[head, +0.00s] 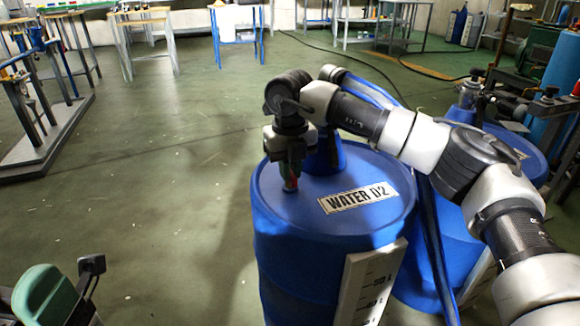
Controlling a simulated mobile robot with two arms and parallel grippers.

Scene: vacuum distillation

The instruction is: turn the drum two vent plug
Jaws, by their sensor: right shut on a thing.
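The blue drum (330,230) labelled WATER D2 (358,200) stands upright in the middle of the head view. My right gripper (290,180) points down at the left part of its lid. It is shut on the vent plug (290,186), of which only a small reddish and green bit shows below the jaws. The rest of the plug is hidden by the gripper. At the bottom left corner, a green and black part (45,295) shows, apparently of my left gripper; its jaws cannot be made out.
A blue funnel-like fitting (328,155) stands on the lid behind my gripper. Another blue drum (520,160) with a metal fitting stands to the right, partly behind my arm. A blue hose runs down between the drums. The green floor (160,220) to the left is clear.

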